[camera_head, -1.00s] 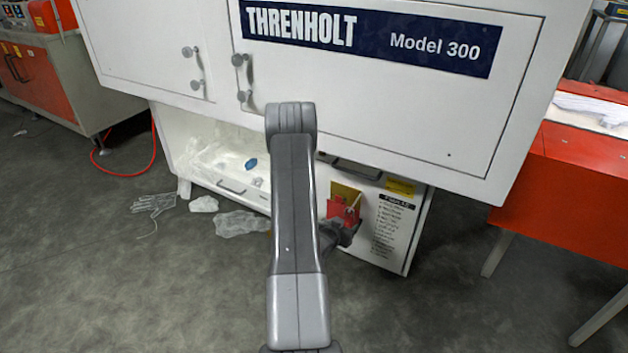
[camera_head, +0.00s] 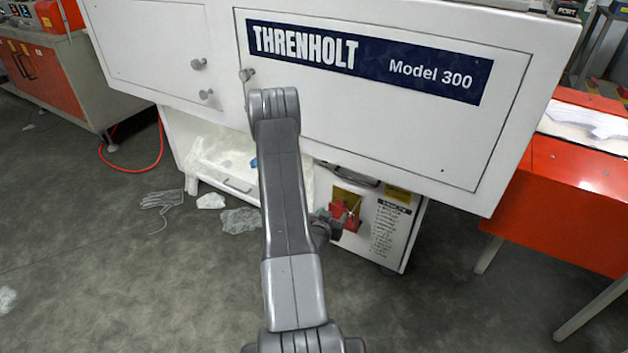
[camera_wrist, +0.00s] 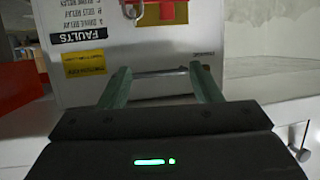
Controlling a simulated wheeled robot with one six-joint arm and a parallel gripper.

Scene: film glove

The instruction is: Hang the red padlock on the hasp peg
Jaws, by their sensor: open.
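The red padlock (camera_head: 346,215) is at the yellow-brown plate (camera_head: 349,193) on the front of the lower white cabinet. It also shows at the top edge of the wrist view (camera_wrist: 168,12), cut off there. A pale metal piece (camera_wrist: 135,9), perhaps the hasp peg, sticks out beside it. I cannot tell whether the shackle is around the peg. My gripper (camera_wrist: 163,85) is open and empty, its greenish fingers apart and clear of the padlock. In the head view my arm mostly hides it, just left of the padlock.
A cabinet handle (camera_wrist: 172,72) shows beyond my fingertips. The upper white cabinet (camera_head: 420,130) overhangs the lower one. A red-orange machine (camera_head: 570,195) stands at right. Clear film (camera_head: 240,220) and a film glove (camera_head: 161,200) lie on the floor at left.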

